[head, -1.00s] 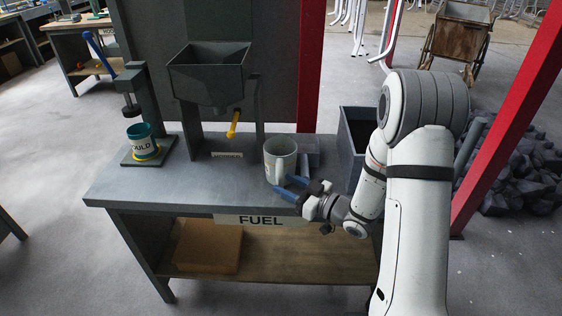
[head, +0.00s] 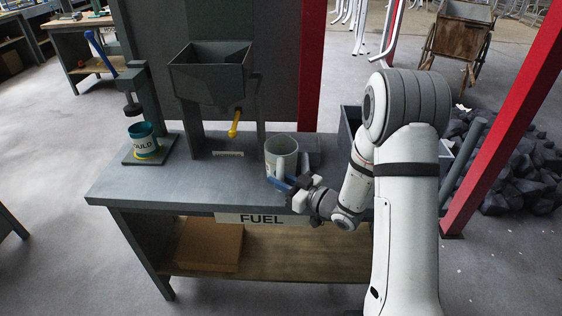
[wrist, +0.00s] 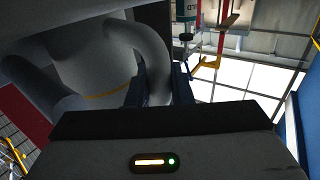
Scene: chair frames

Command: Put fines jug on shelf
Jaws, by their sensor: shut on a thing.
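The fines jug (head: 278,152), a pale grey-white mug-shaped vessel, stands upright on the dark bench top near its front right. My gripper (head: 287,183) is at the jug's near right side, its blue fingers shut on the handle. In the wrist view the jug's body (wrist: 85,60) fills the upper left, and the curved handle (wrist: 153,50) passes down between the blue fingers (wrist: 157,85). A wooden lower shelf (head: 300,265) runs under the bench, below the FUEL label (head: 262,219). My arm hides its right end.
A grey hopper (head: 212,75) with a yellow lever (head: 234,122) stands behind the jug. A teal cup (head: 141,137) sits under a press at left. A brown box (head: 213,246) occupies the lower shelf's left. A dark bin (head: 350,122) and red post (head: 505,125) stand at right.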

